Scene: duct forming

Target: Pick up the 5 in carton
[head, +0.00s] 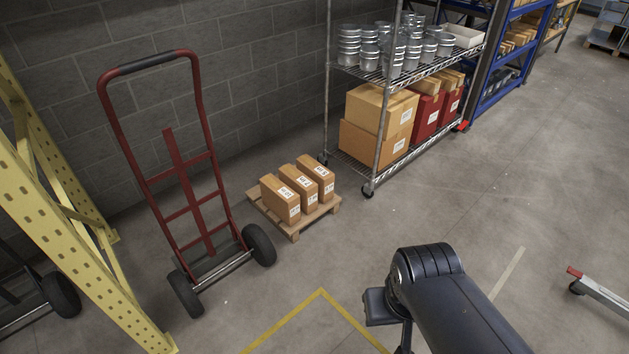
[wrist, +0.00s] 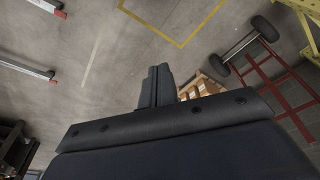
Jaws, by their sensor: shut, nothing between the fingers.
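Three brown cartons stand side by side on a small wooden pallet (head: 294,234) on the floor in the head view: a left carton (head: 280,200), a middle carton (head: 304,188) and a right carton (head: 319,175). Their white labels are too small to read, so I cannot tell which is the 5 in carton. In the wrist view the cartons (wrist: 204,87) show small, partly hidden behind my gripper. My gripper (wrist: 157,72) is shut and empty, well apart from the cartons. In the head view my arm is at the lower right, and the fingertips are not clear.
A red hand truck (head: 190,190) stands left of the pallet, beside a yellow rack upright (head: 60,205). A wire shelf (head: 370,176) with larger boxes and cans stands behind right. A red-tipped grey leg (head: 600,292) is at far right. The floor in front is clear.

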